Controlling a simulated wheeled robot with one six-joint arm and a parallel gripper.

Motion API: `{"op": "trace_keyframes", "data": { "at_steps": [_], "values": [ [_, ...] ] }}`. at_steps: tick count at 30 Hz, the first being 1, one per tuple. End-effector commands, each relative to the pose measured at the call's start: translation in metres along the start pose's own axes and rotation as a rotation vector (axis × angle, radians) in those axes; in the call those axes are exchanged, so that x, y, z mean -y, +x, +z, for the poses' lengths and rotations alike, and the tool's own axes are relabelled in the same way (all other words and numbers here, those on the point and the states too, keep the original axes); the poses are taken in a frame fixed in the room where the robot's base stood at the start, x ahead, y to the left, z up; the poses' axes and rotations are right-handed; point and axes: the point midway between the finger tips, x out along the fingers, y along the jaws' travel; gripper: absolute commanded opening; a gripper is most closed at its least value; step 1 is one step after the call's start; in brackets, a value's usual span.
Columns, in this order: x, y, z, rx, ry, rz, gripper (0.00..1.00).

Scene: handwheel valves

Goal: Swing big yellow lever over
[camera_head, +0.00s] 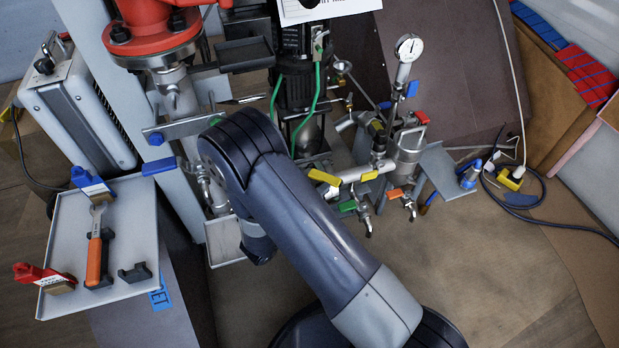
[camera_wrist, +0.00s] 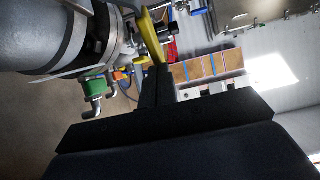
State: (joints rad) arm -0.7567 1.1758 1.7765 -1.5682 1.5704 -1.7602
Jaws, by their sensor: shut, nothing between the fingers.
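The big yellow lever (camera_head: 323,177) sits on a pale horizontal pipe, just right of my arm in the head view. In the wrist view the yellow lever (camera_wrist: 151,38) runs from the top edge down toward my fingertips. My gripper (camera_wrist: 161,70) is shut and empty. Its tips are close beside the lever's lower end; I cannot tell whether they touch. In the head view my arm hides the gripper.
A shorter yellow handle (camera_head: 369,176) is right of the lever. Green (camera_head: 347,206) and orange (camera_head: 395,194) tap handles hang below. A pressure gauge (camera_head: 408,48) stands above. A tray (camera_head: 135,205) with tools is at left. Floor at right front is clear.

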Motion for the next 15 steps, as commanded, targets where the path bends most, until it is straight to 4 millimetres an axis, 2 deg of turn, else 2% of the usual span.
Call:
{"op": "trace_keyframes", "data": {
  "at_steps": [15],
  "values": [
    [0.000, 0.014, 0.008, 0.000, 0.001, -0.001, 0.00]
  ]
}}
